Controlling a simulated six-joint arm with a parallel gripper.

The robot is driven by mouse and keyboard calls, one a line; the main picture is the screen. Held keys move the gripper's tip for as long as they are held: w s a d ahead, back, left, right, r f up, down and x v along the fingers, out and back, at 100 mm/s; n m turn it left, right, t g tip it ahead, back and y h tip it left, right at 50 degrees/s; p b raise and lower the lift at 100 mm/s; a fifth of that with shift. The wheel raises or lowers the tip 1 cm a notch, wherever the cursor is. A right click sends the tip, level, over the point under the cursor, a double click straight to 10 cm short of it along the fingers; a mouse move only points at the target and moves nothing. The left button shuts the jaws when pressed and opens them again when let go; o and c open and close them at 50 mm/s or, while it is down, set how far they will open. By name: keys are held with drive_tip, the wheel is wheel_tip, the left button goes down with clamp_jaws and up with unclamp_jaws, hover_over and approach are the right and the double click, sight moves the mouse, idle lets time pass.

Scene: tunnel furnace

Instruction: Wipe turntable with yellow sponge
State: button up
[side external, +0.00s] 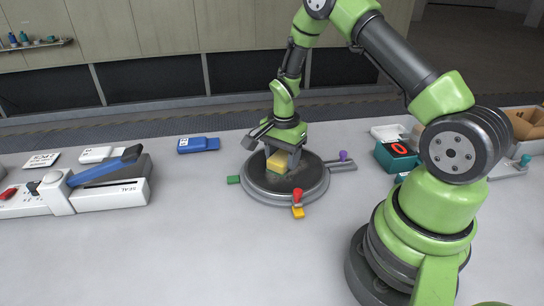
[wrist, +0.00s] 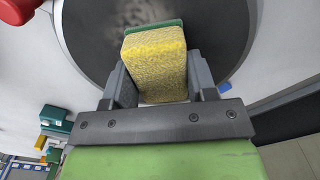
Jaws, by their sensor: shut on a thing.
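The round dark turntable (side external: 312,180) stands on the table in the side external view, with a grey rim. It also fills the top of the wrist view (wrist: 225,30), where a pale dusty smudge shows on its surface beyond the sponge. The yellow sponge (wrist: 155,65) has a green layer at its far end and sits between the two fingers. My gripper (side external: 279,158) is shut on the sponge over the left-middle part of the turntable. The sponge (side external: 276,162) is low at the disc; whether it touches the surface I cannot tell.
A blue case (side external: 198,145) lies behind left. A white sealer (side external: 110,190) stands left. A teal box (side external: 396,155) is right. The front table is clear.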

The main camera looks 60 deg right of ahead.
drive_tip(key=shift+s+d, duration=2.2)
drive_tip(key=shift+s+a, duration=0.7)
drive_tip(key=shift+s, duration=0.1)
drive_tip(key=shift+w+a+r, duration=0.1)
drive_tip(key=shift+w+a, duration=3.95)
drive_tip(key=shift+a, duration=0.05)
wheel_tip(320, 180, up, 8)
drive_tip(key=m, duration=0.9)
hover_over(323, 139)
wheel_tip(323, 139, down, 6)
drive_tip(key=shift+f, duration=2.3)
